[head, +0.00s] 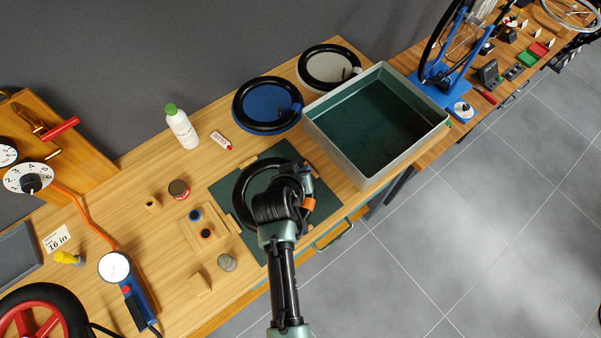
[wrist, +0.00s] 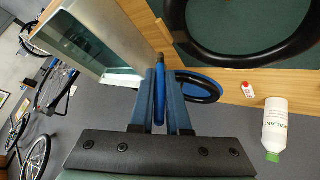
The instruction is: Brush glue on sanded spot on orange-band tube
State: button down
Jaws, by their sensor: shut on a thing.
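A black tube (head: 243,186) lies as a ring on the dark green mat, and a small orange band (head: 308,203) shows at its right side, next to my arm. My wrist hides part of the tube. In the wrist view the tube (wrist: 178,40) curves across the top right. My gripper (wrist: 160,92) is shut on a slim blue-handled tool with a dark end (wrist: 159,100), which looks like the brush. The sanded spot cannot be made out. A small tin (head: 179,189) stands left of the mat.
A grey water tank (head: 315,122) stands right of the mat. Tubes on a blue disc (head: 240,105) and a white disc (head: 308,68) lie behind. A white bottle (head: 182,132), a small red-and-white tube (head: 221,141) and a wooden holder (head: 216,250) stand around the mat.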

jog(key=shift+r+p, duration=0.85)
jog(key=shift+r, duration=0.6)
jog(key=shift+f, duration=0.1)
jog(key=shift+f+b, duration=0.4)
jog(key=shift+b, duration=0.05)
jog(key=shift+r, duration=0.1)
